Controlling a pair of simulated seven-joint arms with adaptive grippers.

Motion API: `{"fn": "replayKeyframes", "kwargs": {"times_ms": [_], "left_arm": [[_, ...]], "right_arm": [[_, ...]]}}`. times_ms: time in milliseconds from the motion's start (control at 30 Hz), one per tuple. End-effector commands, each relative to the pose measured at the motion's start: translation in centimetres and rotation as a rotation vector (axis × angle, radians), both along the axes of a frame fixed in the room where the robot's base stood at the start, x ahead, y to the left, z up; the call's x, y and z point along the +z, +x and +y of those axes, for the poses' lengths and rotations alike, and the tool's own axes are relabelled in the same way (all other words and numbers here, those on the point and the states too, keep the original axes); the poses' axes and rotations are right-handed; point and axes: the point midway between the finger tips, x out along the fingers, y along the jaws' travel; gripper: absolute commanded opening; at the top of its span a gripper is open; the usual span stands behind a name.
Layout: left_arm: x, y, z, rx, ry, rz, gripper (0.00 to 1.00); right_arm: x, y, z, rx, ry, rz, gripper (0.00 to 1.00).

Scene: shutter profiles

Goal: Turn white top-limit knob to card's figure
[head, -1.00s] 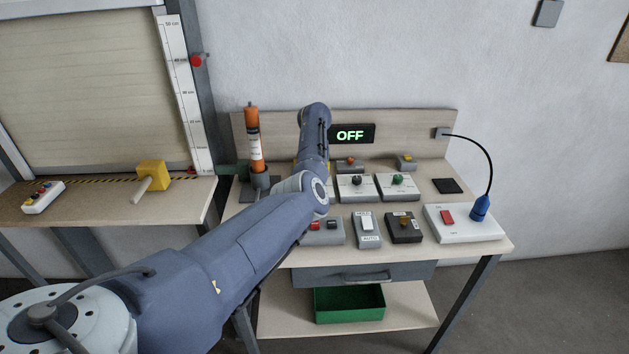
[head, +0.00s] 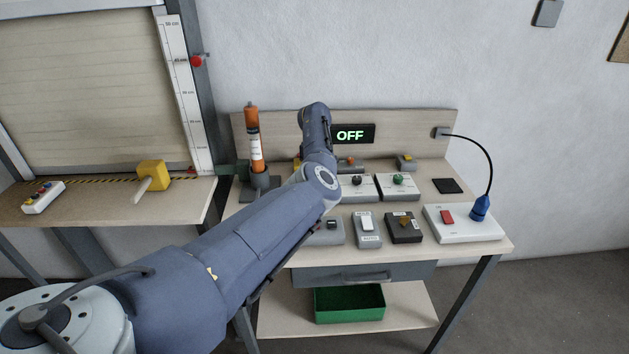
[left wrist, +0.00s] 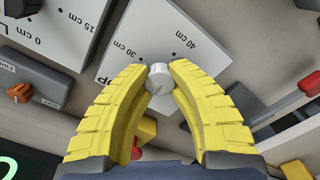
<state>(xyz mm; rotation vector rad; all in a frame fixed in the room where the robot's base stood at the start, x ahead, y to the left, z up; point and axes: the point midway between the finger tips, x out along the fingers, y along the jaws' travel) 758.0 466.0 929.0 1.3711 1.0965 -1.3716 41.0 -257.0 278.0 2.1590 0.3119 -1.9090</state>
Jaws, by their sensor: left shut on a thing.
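In the left wrist view the white knob (left wrist: 158,77) sits between the tips of my yellow left gripper (left wrist: 158,72), which is shut on it. The knob stands on a light scale plate (left wrist: 178,35) with dots and printed figures, of which 30 cm and 40 cm can be read. The knob's exact pointing direction is too small to tell. In the head view my left arm hides the knob and the gripper. I cannot make out a card with a figure. My right gripper is not in view.
Next to the knob's plate is another scale plate (left wrist: 65,25) marked 0 cm and 15 cm. In the head view an OFF display (head: 350,134), an orange tube (head: 253,135), switch boxes (head: 367,230) and a green bin (head: 349,304) surround my arm. A roller shutter (head: 80,90) stands left.

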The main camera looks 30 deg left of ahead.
Motion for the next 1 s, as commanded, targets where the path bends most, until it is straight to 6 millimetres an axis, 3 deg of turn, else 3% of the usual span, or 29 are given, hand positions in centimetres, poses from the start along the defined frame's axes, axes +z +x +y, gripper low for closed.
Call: {"fn": "replayKeyframes", "kwargs": {"times_ms": [700,733,1000], "left_arm": [[0.01,0.02,0.0,0.071,0.0,-0.001,0.0],[0.01,0.02,0.01,0.071,0.0,-0.001,0.2],[0.01,0.01,0.01,0.071,0.0,-0.001,0.52]], "right_arm": [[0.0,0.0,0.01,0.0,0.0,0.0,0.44],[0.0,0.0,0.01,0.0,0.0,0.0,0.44],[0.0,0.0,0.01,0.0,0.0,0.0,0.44]]}}
